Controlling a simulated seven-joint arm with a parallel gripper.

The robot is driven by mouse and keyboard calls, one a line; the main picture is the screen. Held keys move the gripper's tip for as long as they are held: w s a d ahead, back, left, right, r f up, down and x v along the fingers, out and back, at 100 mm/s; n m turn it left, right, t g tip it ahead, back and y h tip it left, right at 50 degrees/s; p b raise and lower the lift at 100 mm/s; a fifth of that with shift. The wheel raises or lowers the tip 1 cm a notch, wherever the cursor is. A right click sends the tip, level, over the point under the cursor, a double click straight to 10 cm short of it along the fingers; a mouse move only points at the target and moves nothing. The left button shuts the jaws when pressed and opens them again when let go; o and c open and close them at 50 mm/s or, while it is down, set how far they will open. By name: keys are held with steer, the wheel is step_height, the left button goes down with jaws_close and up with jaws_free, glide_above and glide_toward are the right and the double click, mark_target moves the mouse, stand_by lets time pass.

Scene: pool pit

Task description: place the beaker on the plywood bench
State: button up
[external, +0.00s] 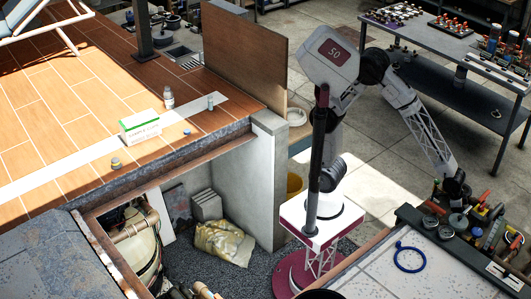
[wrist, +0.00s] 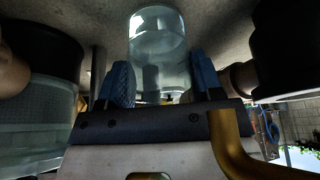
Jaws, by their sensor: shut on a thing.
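The beaker (wrist: 158,38) is a clear, glassy cylinder in the wrist view. It sits between the two blue fingertips of my gripper (wrist: 162,80), which is shut on it. In the external view my gripper (external: 457,203) points down at the right, among the clutter on a dark-edged worktop. The beaker is too small there to make out clearly. I cannot tell for certain which surface is the plywood bench; an upright brown wooden panel (external: 235,55) stands at the back of the wood-plank deck (external: 60,100).
Dark round containers (wrist: 40,55) flank the beaker closely in the wrist view. A metal table (external: 440,55) stands behind. A white-green box (external: 140,125) sits on the deck.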

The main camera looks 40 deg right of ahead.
steer(key=shift+r, duration=0.25)
step_height(320, 180, up, 17)
stand_by(1.6)
steer(key=shift+r, duration=0.15)
stand_by(1.0)
